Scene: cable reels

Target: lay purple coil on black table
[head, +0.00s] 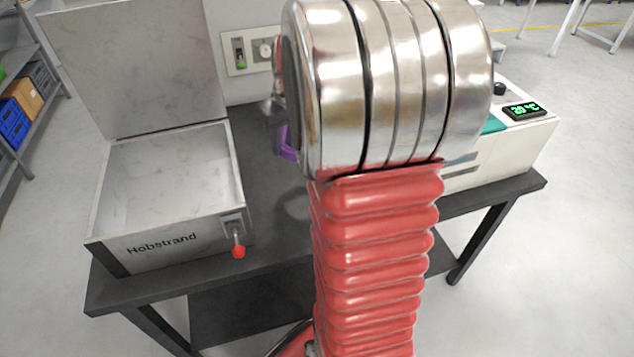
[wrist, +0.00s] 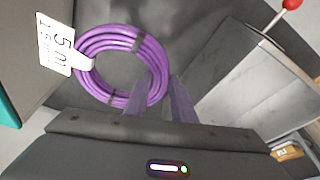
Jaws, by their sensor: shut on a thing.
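The purple coil (wrist: 112,36) is a ring of cable with dark ties and a white tag (wrist: 55,45) reading "5 m". My gripper (wrist: 162,90) is shut on the right side of the coil's ring in the wrist view. In the head view only a small purple piece of the coil (head: 284,143) shows, left of my arm, which hides the rest and the gripper. The coil appears held above the black table (head: 262,185); its exact height is hard to tell.
A grey metal box (head: 170,180) with a raised lid and red-knobbed lever (head: 238,250) stands on the table's left. A white device (head: 525,140) with a green display stands on the right. Dark tabletop is bare between them. A wall panel (head: 252,50) is behind.

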